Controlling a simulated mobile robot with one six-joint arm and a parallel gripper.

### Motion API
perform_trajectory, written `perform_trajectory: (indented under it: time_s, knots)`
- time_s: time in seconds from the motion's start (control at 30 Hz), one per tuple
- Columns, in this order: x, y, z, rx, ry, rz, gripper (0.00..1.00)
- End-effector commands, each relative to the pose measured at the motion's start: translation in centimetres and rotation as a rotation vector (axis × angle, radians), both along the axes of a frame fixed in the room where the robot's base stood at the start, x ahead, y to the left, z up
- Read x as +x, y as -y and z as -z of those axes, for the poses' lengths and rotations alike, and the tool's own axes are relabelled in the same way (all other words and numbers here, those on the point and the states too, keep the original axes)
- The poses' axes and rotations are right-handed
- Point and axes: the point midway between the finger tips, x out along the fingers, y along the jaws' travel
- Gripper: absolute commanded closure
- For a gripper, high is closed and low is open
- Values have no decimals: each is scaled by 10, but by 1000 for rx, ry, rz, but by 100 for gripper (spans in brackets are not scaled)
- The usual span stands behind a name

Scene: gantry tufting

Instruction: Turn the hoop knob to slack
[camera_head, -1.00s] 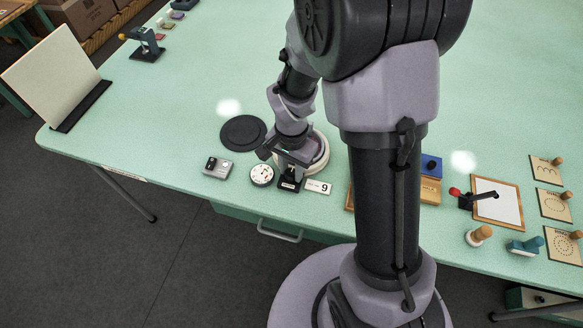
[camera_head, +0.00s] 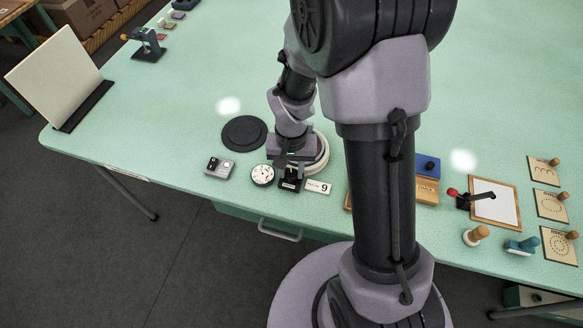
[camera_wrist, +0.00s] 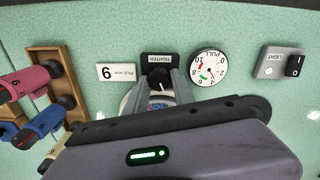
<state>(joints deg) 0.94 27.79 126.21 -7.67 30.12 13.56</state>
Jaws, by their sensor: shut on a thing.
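The hoop knob (camera_wrist: 158,77) is a small black knob with a light pointer mark, on a dark base whose plate reads TIGHTEN in the wrist view. The base (camera_head: 290,184) also shows at the table's front edge in the head view. My gripper (camera_wrist: 159,84) is shut on the knob, one grey finger on each side of it. In the head view my gripper (camera_head: 292,168) comes down from above and hides most of the knob. The white round hoop (camera_head: 319,162) stands right behind it, partly covered by my arm. The PULL dial (camera_wrist: 207,67) is beside the knob.
A dark disc (camera_head: 244,132) lies behind the switch box.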

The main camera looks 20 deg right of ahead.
Motion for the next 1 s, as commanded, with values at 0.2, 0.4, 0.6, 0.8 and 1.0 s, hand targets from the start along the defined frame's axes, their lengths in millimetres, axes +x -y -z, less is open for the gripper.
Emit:
perform_trajectory:
  time_s: [0.2, 0.4, 0.6, 0.8, 1.0]
  knots:
    - [1, 0, 0, 0, 1, -7, 100]
    - [1, 0, 0, 1, 1, -7, 100]
    - [0, 0, 0, 0, 1, -6, 48]
    - [0, 0, 0, 0, 0, -6, 48]
    - [1, 0, -24, 0, 3, -5, 48]
